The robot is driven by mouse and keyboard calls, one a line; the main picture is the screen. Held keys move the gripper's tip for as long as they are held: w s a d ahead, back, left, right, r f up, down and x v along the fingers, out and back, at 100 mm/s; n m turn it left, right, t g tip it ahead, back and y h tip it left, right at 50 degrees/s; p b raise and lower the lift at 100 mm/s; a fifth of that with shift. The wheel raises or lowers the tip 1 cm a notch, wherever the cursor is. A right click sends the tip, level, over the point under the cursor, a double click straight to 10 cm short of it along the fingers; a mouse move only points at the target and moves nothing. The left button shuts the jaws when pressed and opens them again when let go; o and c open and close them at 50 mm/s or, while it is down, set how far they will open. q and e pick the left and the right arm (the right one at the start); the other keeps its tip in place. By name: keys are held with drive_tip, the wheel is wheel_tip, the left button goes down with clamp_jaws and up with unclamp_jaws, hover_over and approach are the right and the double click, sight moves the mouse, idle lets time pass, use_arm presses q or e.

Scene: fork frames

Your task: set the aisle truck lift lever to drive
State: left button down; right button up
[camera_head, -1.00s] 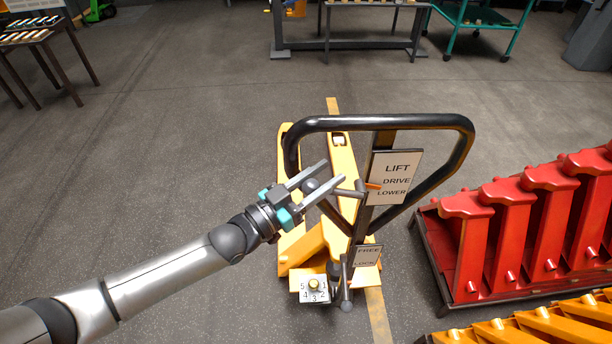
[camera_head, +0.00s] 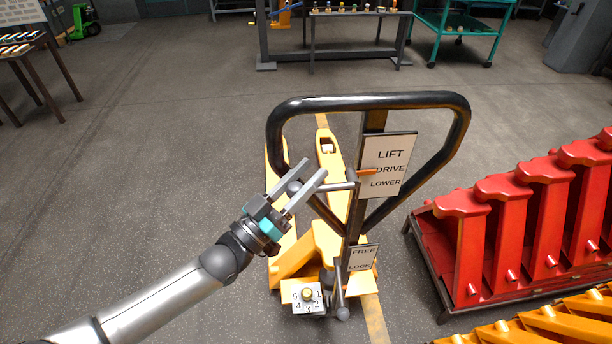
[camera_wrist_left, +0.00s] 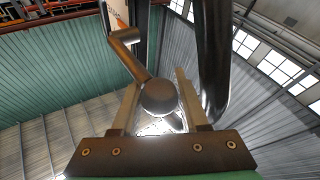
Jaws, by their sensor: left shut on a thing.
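The yellow aisle truck (camera_head: 328,238) stands in the middle of the head view with a black loop handle (camera_head: 370,101). A white sign (camera_head: 388,160) on its mast reads LIFT, DRIVE, LOWER from top to bottom. The lift lever (camera_head: 340,186) is a grey rod with a round knob (camera_wrist_left: 160,97) and an orange pointer (camera_head: 367,172). The pointer's tip is beside the word DRIVE. My left gripper (camera_head: 314,172) is shut on the knob, which shows between the fingers in the left wrist view. My right gripper is out of view.
A FREE/LOCK sign (camera_head: 362,257) with a lower lever and a numbered dial (camera_head: 304,297) are on the truck below. A rack of red parts (camera_head: 530,230) stands close on the right, with yellow parts in front.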

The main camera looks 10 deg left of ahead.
use_arm(q)
drive_tip(key=shift+c, duration=2.1)
unclamp_jaws()
drive_tip(key=shift+f, duration=0.1)
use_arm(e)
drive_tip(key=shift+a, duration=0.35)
use_arm(q)
drive_tip(key=shift+w+r, duration=0.1)
drive_tip(key=shift+r, duration=0.1)
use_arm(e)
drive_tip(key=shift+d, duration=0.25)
